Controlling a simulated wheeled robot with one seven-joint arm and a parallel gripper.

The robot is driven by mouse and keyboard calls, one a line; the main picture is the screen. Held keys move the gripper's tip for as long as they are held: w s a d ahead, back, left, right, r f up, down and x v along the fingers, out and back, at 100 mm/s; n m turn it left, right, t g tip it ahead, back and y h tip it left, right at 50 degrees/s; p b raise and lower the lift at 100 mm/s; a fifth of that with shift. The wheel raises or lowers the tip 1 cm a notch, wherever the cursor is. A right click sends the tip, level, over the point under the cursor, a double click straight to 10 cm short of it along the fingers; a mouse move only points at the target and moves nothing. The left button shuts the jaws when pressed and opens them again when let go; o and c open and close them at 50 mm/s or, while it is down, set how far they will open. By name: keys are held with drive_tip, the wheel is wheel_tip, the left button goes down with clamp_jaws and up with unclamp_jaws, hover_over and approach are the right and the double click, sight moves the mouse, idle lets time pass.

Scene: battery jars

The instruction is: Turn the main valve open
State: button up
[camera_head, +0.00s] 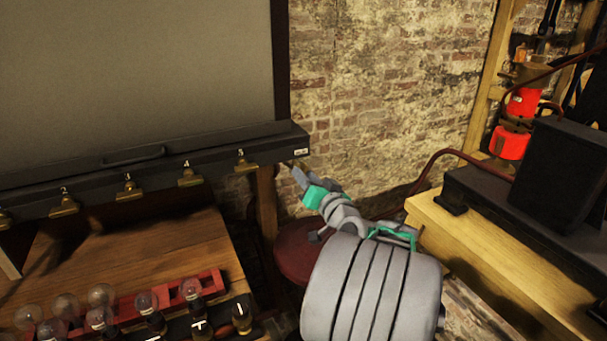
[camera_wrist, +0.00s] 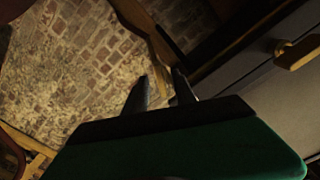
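My gripper (camera_head: 312,179) is raised near the right end of a black rail (camera_head: 80,192). A brass fitting (camera_wrist: 297,52) shows at the right edge of the wrist view. A small white label (camera_head: 301,152) is on the rail's right end, close to my fingertips; its text is too small to read. I cannot tell which part is the main valve.
A wooden bench (camera_head: 150,250) below the rail holds a red rack (camera_head: 130,305) with glass bulbs. A dark red round object (camera_head: 296,250) stands below my gripper. At right, a wooden table (camera_head: 470,235) carries black boxes (camera_head: 563,172) and a red lamp-like object (camera_head: 510,142). A brick wall is behind.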

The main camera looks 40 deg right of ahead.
drive_tip(key=shift+w+d, duration=0.1)
drive_tip(key=shift+w, duration=0.3)
drive_tip(key=shift+c, duration=0.2)
clamp_jaws()
